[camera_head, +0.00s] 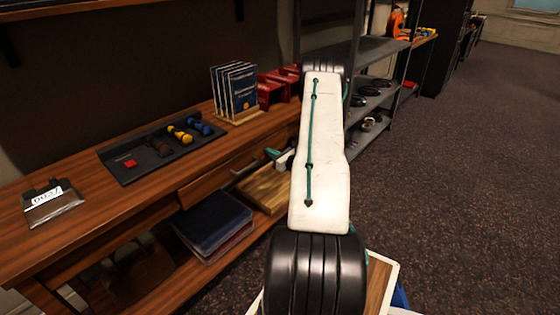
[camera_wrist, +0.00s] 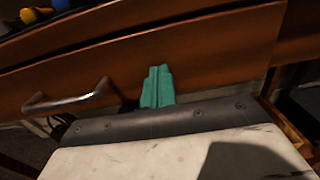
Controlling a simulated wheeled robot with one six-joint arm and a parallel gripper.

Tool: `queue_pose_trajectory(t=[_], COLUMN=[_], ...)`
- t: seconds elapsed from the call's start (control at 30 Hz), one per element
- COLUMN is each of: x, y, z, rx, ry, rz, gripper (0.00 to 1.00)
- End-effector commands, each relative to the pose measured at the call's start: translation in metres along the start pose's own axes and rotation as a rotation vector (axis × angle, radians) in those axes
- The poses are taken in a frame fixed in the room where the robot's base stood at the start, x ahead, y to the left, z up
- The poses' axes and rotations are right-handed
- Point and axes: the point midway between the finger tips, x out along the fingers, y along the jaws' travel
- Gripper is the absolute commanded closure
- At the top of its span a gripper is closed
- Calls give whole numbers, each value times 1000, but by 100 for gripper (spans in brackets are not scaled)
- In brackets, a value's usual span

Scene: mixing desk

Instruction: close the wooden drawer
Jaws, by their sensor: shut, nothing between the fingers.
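The wooden drawer (camera_head: 222,174) is under the front edge of the desk in the head view. Its brown front (camera_wrist: 215,50) fills the upper part of the wrist view, with a curved metal handle (camera_wrist: 65,101) at the left. How far the drawer stands out is hard to tell. My gripper (camera_wrist: 158,80) has its green fingers together and empty. The fingertips are right at the drawer front, to the right of the handle; whether they touch it I cannot tell. In the head view my gripper (camera_head: 273,153) is partly hidden by my white arm.
The desk top (camera_head: 110,205) holds a black tray (camera_head: 130,165) with small coloured items, a row of books (camera_head: 235,92) and red holders (camera_head: 275,88). Dark blue folders (camera_head: 212,222) and a wooden box (camera_head: 262,190) lie below. Metal shelves (camera_head: 375,50) stand behind; the carpet (camera_head: 460,180) at right is clear.

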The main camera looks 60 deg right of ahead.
Motion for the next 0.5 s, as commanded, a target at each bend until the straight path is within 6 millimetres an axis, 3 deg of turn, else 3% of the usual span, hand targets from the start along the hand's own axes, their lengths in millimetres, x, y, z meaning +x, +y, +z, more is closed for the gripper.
queue_pose_trajectory(t=[0.2,0.5], x=[26,34], y=[1,0], z=[0,1], rx=[-1,-3], ry=[0,-1], rz=[2,1], gripper=[100,100])
